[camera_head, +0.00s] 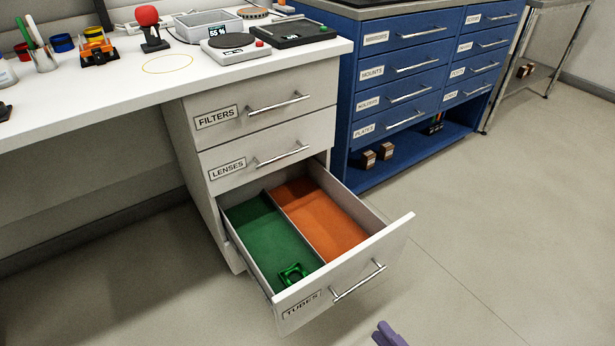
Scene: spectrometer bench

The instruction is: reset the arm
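A purple part of my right gripper (388,334) shows at the bottom edge, in front of the open drawer and apart from its handle. Most of that gripper is cut off, so I cannot tell whether it is open or shut. My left gripper is not in view. The drawer labelled TUBES (345,283) is pulled out. It has a green left compartment (262,232) and an orange right compartment (322,218). A small green part (293,274) lies in the green compartment near the front. The orange compartment looks empty.
The FILTERS drawer (262,108) and LENSES drawer (270,145) above are shut. The white bench (110,95) holds a scale (235,46), a red-topped stand (150,25) and other items. A blue cabinet (420,75) stands behind right. The floor (500,220) at right is clear.

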